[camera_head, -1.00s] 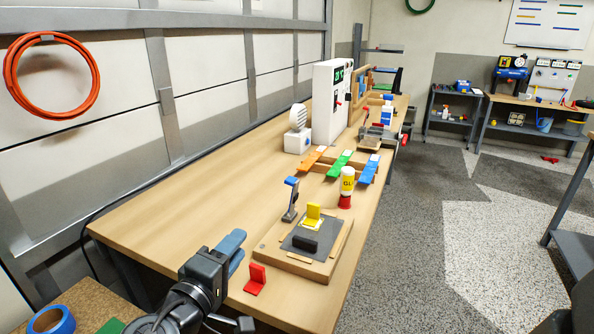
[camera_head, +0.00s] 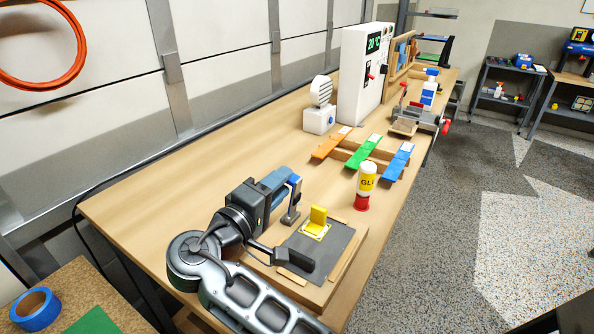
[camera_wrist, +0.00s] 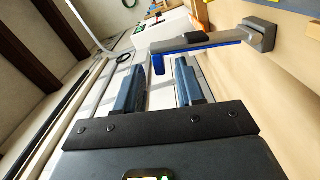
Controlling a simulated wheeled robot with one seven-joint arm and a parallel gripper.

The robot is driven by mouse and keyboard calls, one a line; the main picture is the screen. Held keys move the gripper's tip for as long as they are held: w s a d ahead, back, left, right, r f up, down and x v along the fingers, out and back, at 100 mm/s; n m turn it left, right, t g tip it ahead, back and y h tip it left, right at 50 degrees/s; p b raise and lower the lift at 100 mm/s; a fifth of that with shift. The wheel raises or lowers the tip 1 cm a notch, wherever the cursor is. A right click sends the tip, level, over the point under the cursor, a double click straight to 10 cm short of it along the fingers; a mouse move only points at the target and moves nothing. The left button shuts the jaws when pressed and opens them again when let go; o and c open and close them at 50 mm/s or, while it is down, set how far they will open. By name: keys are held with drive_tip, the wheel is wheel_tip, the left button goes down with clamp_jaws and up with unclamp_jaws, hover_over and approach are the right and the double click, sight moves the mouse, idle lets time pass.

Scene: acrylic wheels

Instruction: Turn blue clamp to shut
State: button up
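The blue clamp is a grey post with a blue-edged lever; it stands upright in the head view (camera_head: 292,205), at the left edge of the fixture board (camera_head: 335,288). In the wrist view the clamp (camera_wrist: 205,42) lies sideways, its blue tip in line with the gap between my fingers. My gripper (camera_head: 283,178) is open with its dark blue fingers apart, close to the top of the clamp; it also shows in the wrist view (camera_wrist: 158,72). Whether it touches the clamp is unclear. A yellow bracket (camera_head: 318,217) stands on the board's grey plate.
A glue bottle (camera_head: 367,180) with a red base stands behind the board. Beyond it are orange, green and blue strips (camera_head: 363,151) and a white machine box (camera_head: 358,75). The left side of the bench (camera_head: 200,170) is clear.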

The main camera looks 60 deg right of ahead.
drive_tip(key=shift+w+d+b, duration=0.1)
drive_tip(key=shift+d+b, duration=0.2)
drive_tip(key=shift+d, duration=2.3)
drive_tip(key=shift+c, duration=0.4)
clamp_jaws()
